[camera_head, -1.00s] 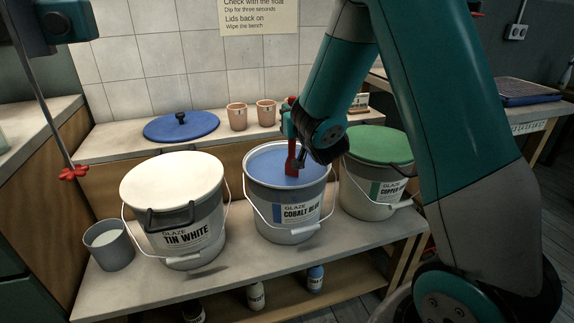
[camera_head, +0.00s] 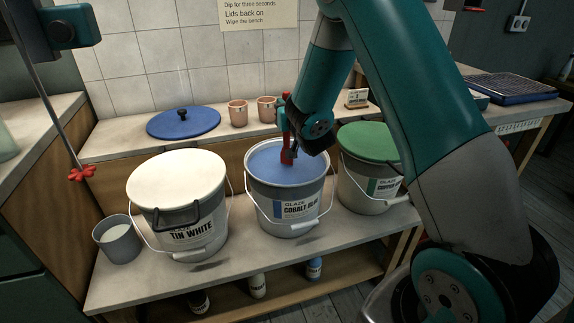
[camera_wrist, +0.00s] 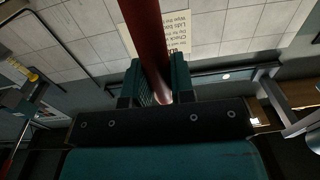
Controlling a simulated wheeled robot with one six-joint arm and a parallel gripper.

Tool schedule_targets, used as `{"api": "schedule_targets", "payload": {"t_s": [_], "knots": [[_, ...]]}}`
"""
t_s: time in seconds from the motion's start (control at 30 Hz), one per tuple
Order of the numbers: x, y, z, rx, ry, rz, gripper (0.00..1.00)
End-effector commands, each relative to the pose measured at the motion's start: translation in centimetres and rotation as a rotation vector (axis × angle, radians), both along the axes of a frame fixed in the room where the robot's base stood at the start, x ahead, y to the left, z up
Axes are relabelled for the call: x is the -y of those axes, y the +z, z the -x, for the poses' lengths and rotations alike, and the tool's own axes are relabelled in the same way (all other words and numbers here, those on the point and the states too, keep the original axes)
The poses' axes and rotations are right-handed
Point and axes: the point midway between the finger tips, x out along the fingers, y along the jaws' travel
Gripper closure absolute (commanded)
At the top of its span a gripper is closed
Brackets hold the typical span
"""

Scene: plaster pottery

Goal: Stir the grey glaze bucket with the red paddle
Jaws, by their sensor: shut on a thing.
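My gripper (camera_head: 293,151) is shut on the red paddle (camera_head: 286,122), which stands roughly upright. In the wrist view the paddle's red shaft (camera_wrist: 146,35) runs up from between the two fingers of my gripper (camera_wrist: 157,88). The grey glaze bucket (camera_head: 262,196), labelled Cobalt Blue, is open and full of blue glaze (camera_head: 268,161). My gripper is over this bucket.
A lidded Tin White bucket (camera_head: 187,235) stands left and a green-lidded bucket (camera_head: 368,203) right, both close by. A small grey cup (camera_head: 118,246) is at far left. A blue lid (camera_head: 190,125) and two clay cups (camera_head: 238,113) sit on the back ledge.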

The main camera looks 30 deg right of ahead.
Motion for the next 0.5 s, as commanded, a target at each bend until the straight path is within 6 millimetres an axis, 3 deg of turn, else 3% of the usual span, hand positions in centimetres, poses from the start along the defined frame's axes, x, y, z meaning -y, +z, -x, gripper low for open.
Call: {"api": "schedule_targets", "payload": {"t_s": [0.5], "knots": [[0.1,5.7,0.0,0.001,-0.001,0.000,1.00]]}}
